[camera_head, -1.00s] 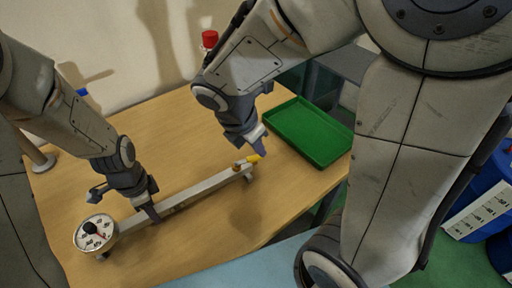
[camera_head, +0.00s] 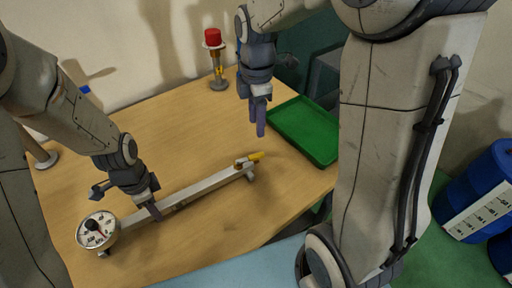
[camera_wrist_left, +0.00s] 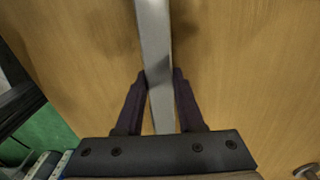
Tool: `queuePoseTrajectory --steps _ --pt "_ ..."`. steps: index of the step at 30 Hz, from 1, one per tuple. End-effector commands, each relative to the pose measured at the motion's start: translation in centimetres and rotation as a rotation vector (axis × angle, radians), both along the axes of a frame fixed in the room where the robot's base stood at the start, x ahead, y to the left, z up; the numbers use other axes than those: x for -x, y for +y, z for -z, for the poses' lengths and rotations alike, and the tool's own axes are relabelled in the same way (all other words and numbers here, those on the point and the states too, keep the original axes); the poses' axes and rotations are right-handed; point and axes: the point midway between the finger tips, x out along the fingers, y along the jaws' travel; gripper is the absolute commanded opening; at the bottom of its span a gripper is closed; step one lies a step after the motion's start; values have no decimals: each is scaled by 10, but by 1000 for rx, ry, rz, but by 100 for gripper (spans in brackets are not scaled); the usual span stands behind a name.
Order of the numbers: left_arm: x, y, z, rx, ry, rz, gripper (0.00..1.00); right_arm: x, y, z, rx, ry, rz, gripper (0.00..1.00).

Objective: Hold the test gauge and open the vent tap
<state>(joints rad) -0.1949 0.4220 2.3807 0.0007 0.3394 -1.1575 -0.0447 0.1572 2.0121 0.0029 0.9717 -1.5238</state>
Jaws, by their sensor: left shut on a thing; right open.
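The test gauge has a round white dial (camera_head: 97,232) at the left end of a long pale bar (camera_head: 208,186) lying across the table. At the bar's right end is the vent tap with a yellow handle (camera_head: 256,157), which points roughly along the bar to the right. My left gripper (camera_head: 152,209) is shut on the bar near the dial. In the left wrist view, its dark fingers (camera_wrist_left: 160,100) stand on both sides of the bar (camera_wrist_left: 154,40). My right gripper (camera_head: 257,130) is open, empty, pointing down above the table, apart from the yellow handle.
A green tray (camera_head: 307,130) lies at the table's right edge. A red-topped stand (camera_head: 217,65) is at the back. Blue drums (camera_head: 484,193) stand on the floor at the right. The wooden table (camera_head: 180,130) is clear behind the bar.

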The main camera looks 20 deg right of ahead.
Motion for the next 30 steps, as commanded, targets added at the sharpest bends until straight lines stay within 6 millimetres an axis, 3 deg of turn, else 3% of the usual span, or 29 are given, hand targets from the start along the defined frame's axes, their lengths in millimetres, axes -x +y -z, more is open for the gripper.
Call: queuePoseTrajectory --steps 15,21,30 --pt "-1 0 0 1 -2 0 0 2 0 95 4 5 -1 52" --pt "-1 0 0 1 -2 0 0 1 0 110 4 1 -1 52" --pt "-1 0 0 1 -2 0 0 1 0 111 4 0 -1 52"
